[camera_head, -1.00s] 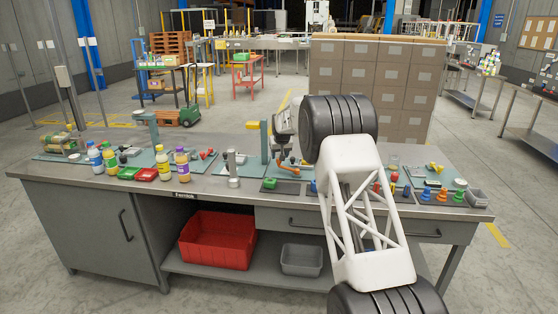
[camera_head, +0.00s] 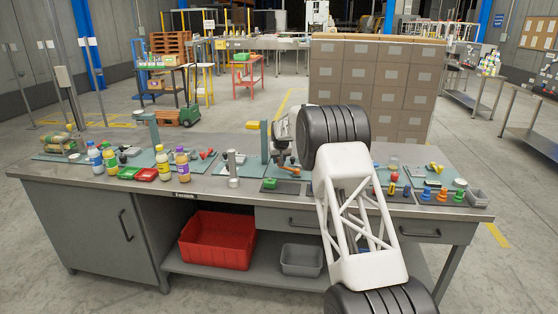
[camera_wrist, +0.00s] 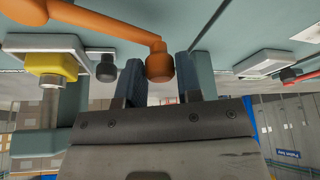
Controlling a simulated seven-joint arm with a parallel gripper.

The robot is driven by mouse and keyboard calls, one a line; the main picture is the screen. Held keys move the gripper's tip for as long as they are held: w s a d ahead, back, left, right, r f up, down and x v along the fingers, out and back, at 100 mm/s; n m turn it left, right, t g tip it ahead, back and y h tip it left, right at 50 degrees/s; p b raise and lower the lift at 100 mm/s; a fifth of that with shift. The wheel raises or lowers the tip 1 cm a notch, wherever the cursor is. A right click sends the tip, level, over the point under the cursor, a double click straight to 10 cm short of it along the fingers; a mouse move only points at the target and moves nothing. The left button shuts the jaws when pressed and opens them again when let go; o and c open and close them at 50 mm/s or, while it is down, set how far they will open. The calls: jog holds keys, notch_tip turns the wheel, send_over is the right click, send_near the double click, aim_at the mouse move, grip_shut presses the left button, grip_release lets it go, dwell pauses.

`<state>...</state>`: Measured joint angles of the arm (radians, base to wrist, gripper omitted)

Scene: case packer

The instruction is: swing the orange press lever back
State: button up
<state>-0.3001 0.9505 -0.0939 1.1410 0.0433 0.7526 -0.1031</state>
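The orange press lever (camera_wrist: 105,18) crosses the top of the wrist view and ends in a round orange knob. My gripper (camera_wrist: 160,72) has one dark blue-grey finger on each side of that knob, very close to its sides, and looks shut on it. In the head view the orange lever (camera_head: 288,170) is a small slanted bar on the bench. My gripper (camera_head: 281,157) is over its left end there, partly hidden behind my arm. The finer contact between fingers and knob is too small to see there.
A yellow knob on a pale block (camera_wrist: 50,66) and a dark grey knob (camera_wrist: 106,68) stand left of the fingers in the wrist view. A grey post (camera_head: 264,142) stands left of my gripper. Bottles (camera_head: 182,165) and small parts crowd the bench (camera_head: 215,188).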

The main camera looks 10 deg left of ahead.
grip_shut()
jog(key=shift+s, duration=0.1)
jog(key=shift+s+a+n+y, duration=0.25)
jog(key=shift+s+n+y, duration=0.15)
jog(key=shift+s+n, duration=0.45)
jog(key=shift+s+a+n+g+y, duration=0.1)
jog(key=shift+s+n+g+y, duration=0.35)
jog(key=shift+s+n, duration=0.85)
jog(key=shift+w+n, duration=0.2)
jog(key=shift+n, duration=0.05)
jog(key=shift+o, duration=2.4)
grip_release()
jog(key=shift+r, duration=0.1)
